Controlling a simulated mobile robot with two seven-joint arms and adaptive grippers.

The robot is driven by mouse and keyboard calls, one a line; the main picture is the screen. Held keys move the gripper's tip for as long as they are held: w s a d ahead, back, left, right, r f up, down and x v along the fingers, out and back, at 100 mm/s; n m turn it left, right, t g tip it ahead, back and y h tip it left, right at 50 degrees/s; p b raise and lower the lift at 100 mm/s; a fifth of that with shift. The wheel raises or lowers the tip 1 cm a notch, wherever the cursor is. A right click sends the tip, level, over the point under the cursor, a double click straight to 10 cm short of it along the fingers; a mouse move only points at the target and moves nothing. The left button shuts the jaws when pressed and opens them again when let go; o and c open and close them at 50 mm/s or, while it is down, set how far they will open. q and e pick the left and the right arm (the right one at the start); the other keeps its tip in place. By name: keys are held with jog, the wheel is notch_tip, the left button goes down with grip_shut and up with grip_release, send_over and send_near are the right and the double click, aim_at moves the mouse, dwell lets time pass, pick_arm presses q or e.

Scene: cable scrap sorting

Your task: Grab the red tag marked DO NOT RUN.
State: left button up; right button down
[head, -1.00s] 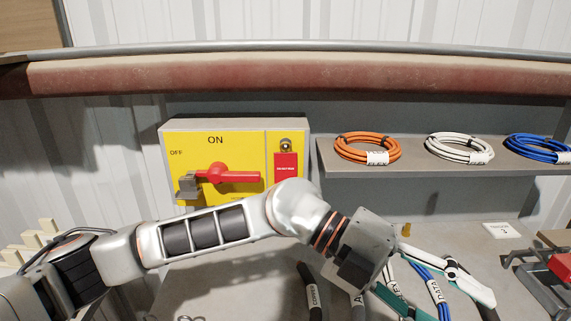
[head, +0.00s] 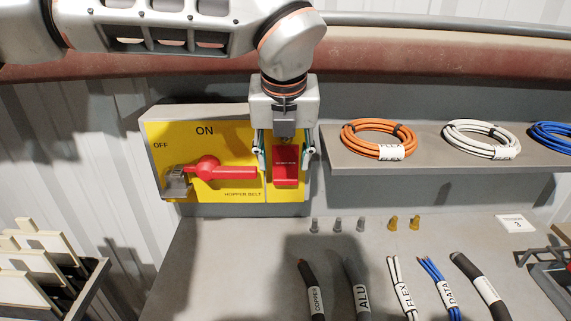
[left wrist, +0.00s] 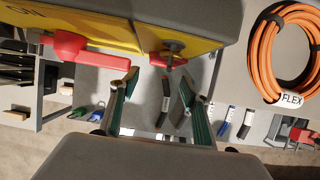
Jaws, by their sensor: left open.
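The red tag (head: 286,174) hangs on the narrow right section of the yellow switch box (head: 225,185). Its small white print is too small to read. My left gripper (head: 285,155) is open, pointing down in front of the box, with one finger on each side of the tag in the head view. In the left wrist view the tag (left wrist: 168,60) is seen nearly edge-on below a metal hasp, beyond the open fingertips (left wrist: 158,78). I cannot tell whether a finger touches it. My right gripper is not in view.
A red switch handle (head: 225,170) lies close left of the gripper. A shelf (head: 350,160) with orange, white and blue cable coils is at the right. Below, the bench (head: 230,270) holds several connectors and labelled cable pieces. A slotted rack stands at the lower left.

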aim_at(286, 180)
pick_arm(q)
jog(key=p+x, duration=0.1)
jog(key=x, duration=0.5)
jog(key=shift+w+d+f, duration=0.15)
jog(key=shift+w+f, duration=0.05)
jog(key=shift+w, duration=0.05)
jog(key=c, duration=0.6)
